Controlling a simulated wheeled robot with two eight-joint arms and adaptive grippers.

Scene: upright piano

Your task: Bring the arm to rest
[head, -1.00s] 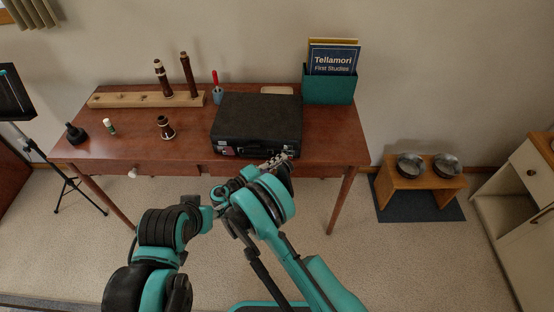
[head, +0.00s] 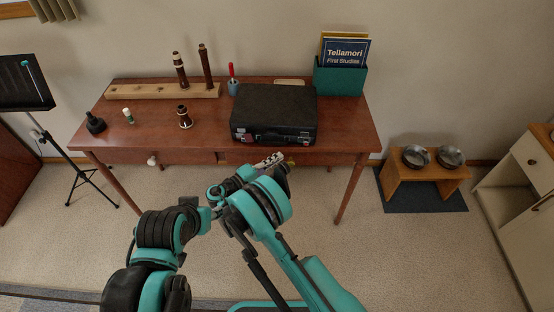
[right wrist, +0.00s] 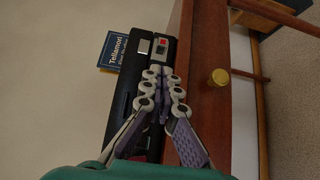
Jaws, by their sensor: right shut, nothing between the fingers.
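My right gripper (head: 272,160) is just in front of the desk's front edge, near the black case, in the head view. In the right wrist view its two linked fingers (right wrist: 160,80) are together with nothing between them. The black case (head: 273,115) lies closed on the brown desk (head: 205,135); it also shows behind the fingers in the right wrist view (right wrist: 124,110). Whether the fingertips touch the case or desk cannot be told. My left gripper is not in view.
A wooden rack (head: 130,91) with dark joints, a dark bell piece (head: 185,117) and a teal book box (head: 340,80) stand on the desk. A music stand (head: 25,85) is at left, a bowl bench (head: 425,176) at right. Carpet is clear in front.

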